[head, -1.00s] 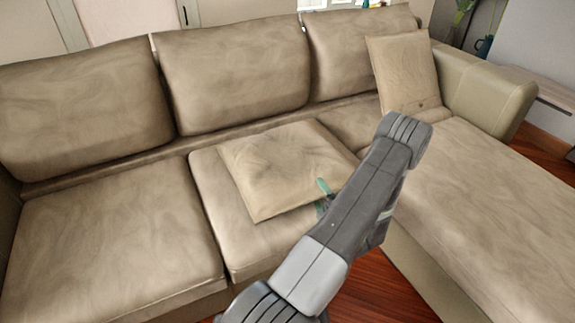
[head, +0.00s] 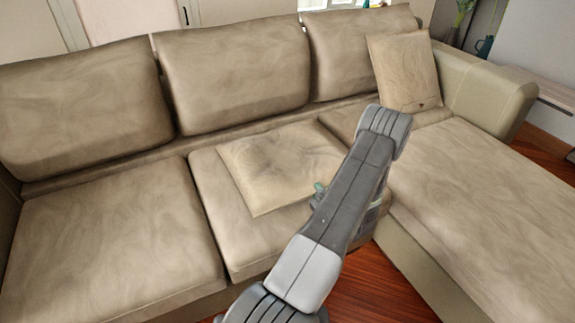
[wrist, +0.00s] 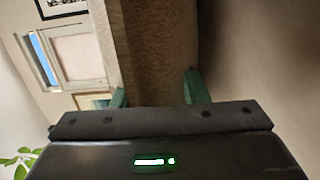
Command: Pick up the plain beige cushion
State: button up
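A plain beige cushion (head: 270,168) lies flat on the middle seat of the sofa in the head view. My arm hides the cushion's right corner.
The beige sofa (head: 110,235) has back cushions behind and a chaise (head: 480,190) on the right. Another beige cushion (head: 403,72) leans upright in the right corner. Wooden floor (head: 368,285) shows in front. The left seat is clear.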

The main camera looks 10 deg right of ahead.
grip_shut()
jog(key=shift+r, duration=0.1)
